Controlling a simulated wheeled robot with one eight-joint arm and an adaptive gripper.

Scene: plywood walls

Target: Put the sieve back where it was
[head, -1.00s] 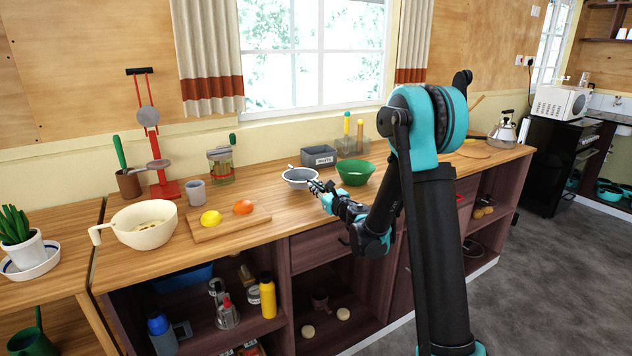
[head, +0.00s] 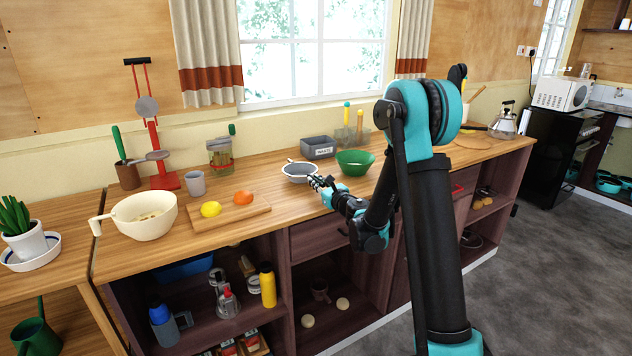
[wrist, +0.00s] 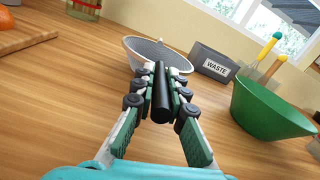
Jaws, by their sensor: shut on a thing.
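The sieve (head: 299,173) is a grey mesh bowl with a pale rim. It is at the middle of the wooden counter, at or just above the surface; I cannot tell which. My gripper (head: 318,182) is shut on its black handle, on the near side of the bowl. In the wrist view the sieve's bowl (wrist: 160,52) lies beyond the fingertips, and my gripper (wrist: 161,92) has the handle between its fingers. The fingers hide part of the handle.
A green bowl (head: 355,163) stands right of the sieve, with a grey WASTE bin (head: 318,148) behind. A cutting board (head: 228,214) with a lemon and an orange lies left, beside a cream bowl (head: 143,217). Bare counter lies between the board and the sieve.

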